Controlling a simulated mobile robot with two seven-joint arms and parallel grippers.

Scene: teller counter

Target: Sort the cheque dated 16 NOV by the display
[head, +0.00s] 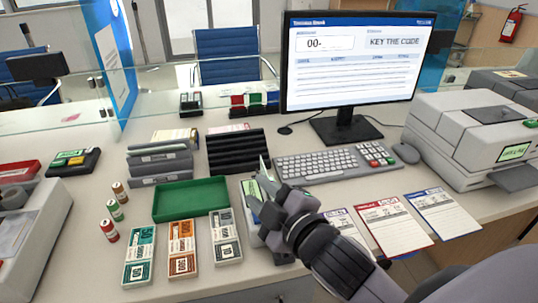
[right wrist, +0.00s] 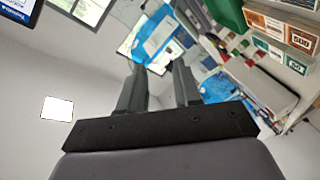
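The display (head: 357,62) stands at the back of the counter and reads "KEY THE CODE" beside a box with "00-". My right gripper (head: 262,184) is in front of the keyboard's left end, above a grey device (head: 284,258) that it partly hides. In the right wrist view its two fingers (right wrist: 158,78) stand apart with nothing clear between them. Three printed slips lie at the right: a partly hidden one (head: 346,226), a red-edged one (head: 393,224) and a blue-edged one (head: 443,213). No date is legible, so I cannot tell a 16 NOV cheque. My left gripper is not in view.
The keyboard (head: 317,166) and mouse (head: 406,153) lie before the display. A grey machine (head: 470,130) stands at the right. A green tray (head: 190,199), banknote stacks (head: 182,248), black racks (head: 238,150) and coin rolls (head: 109,230) fill the left. A glass screen runs behind.

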